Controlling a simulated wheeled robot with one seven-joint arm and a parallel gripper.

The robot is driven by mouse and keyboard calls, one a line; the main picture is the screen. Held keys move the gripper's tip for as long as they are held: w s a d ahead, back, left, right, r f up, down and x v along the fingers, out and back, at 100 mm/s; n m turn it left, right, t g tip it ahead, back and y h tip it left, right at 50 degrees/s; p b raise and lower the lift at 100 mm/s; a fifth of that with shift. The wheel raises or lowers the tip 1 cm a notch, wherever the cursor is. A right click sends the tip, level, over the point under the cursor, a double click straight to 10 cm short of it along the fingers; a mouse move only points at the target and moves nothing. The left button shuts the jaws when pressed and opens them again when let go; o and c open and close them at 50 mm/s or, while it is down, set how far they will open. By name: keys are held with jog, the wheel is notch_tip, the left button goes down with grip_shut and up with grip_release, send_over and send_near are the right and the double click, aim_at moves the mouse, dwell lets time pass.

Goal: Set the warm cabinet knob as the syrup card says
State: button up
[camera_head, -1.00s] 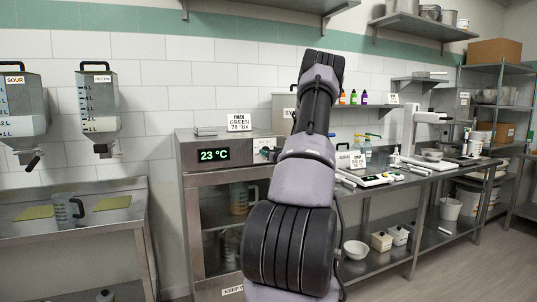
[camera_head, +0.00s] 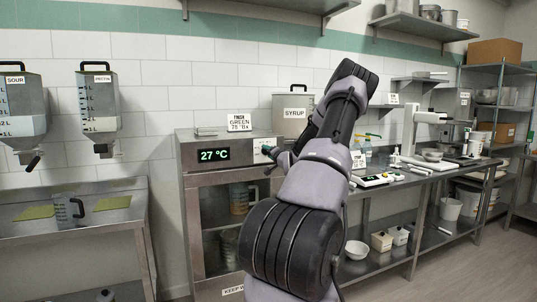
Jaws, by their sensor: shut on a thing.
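The warm cabinet (camera_head: 186,215) is a steel box with a glass door. Its green display (camera_head: 214,155) reads 27 °C. The control knob, at the right end of the cabinet's top panel, is mostly hidden by my gripper. My gripper (camera_head: 271,159) is small and dark there, partly behind my arm, and is shut on the knob. A steel pot labelled SYRUP (camera_head: 294,113) stands behind, right of the card.
My arm covers the middle of the view. Two hoppers, SOUR (camera_head: 20,105) and PECTIN (camera_head: 99,110), hang at left above a steel table (camera_head: 110,218). A worktable (camera_head: 440,172) with a scale (camera_head: 376,180) stands at right. Open floor shows at lower right.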

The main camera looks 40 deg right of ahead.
jog(key=shift+m, duration=0.9)
jog(key=o, duration=1.4)
jog(key=shift+c, duration=0.2)
jog(key=shift+s, duration=0.1)
jog(key=v, duration=1)
jog(key=shift+s, duration=0.3)
jog(key=shift+a, duration=0.15)
